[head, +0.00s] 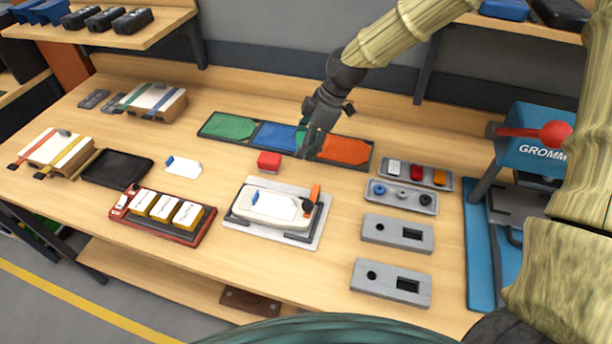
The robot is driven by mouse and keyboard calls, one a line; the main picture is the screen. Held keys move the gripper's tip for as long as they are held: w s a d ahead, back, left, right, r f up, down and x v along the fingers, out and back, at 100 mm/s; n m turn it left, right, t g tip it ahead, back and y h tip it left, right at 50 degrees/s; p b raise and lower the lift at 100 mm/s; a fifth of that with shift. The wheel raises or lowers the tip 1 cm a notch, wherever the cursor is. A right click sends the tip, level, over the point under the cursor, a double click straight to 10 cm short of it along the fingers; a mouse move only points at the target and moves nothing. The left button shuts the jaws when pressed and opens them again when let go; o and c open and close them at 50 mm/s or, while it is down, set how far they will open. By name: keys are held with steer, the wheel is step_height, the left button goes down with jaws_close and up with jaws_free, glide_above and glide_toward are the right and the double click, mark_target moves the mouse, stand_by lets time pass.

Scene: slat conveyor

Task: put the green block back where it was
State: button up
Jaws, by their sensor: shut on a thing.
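My gripper (309,148) is over the long dark tray with green, blue and orange fields, near where the blue and orange fields meet. It is shut on the green block (304,133), of which only a green sliver shows at the fingers' left side. The fingers hide the rest, and I cannot tell whether the block touches the tray. The green field (230,126) is at the tray's left, the blue field (274,135) in the middle and the orange field (345,149) at the right. A red block (269,161) sits on the table in front of the blue field.
A white device on a grey fixture (313,232) stands in front. Grey trays and slotted blocks (400,232) are to the right, beside a blue grommet press (535,145). A red crate (187,232) with yellow boxes and a black tray (118,168) are at left.

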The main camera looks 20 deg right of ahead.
mark_target(302, 177)
steer(key=shift+d+f, duration=0.1)
steer(key=shift+d, duration=0.1)
steer(key=shift+w+f+p, duration=0.1)
steer(key=shift+f+p, duration=1.5)
steer(key=shift+f, duration=3.25)
steer(key=shift+f, duration=0.15)
steer(key=o, duration=1.1)
steer(key=shift+c, duration=0.2)
steer(key=shift+r, duration=0.25)
steer(key=w+b+v, duration=0.1)
steer(key=b+v, duration=0.3)
steer(key=v, duration=0.7)
steer(key=shift+s+d+r, duration=0.2)
steer(key=shift+s+r, duration=0.15)
steer(key=shift+s, duration=0.15)
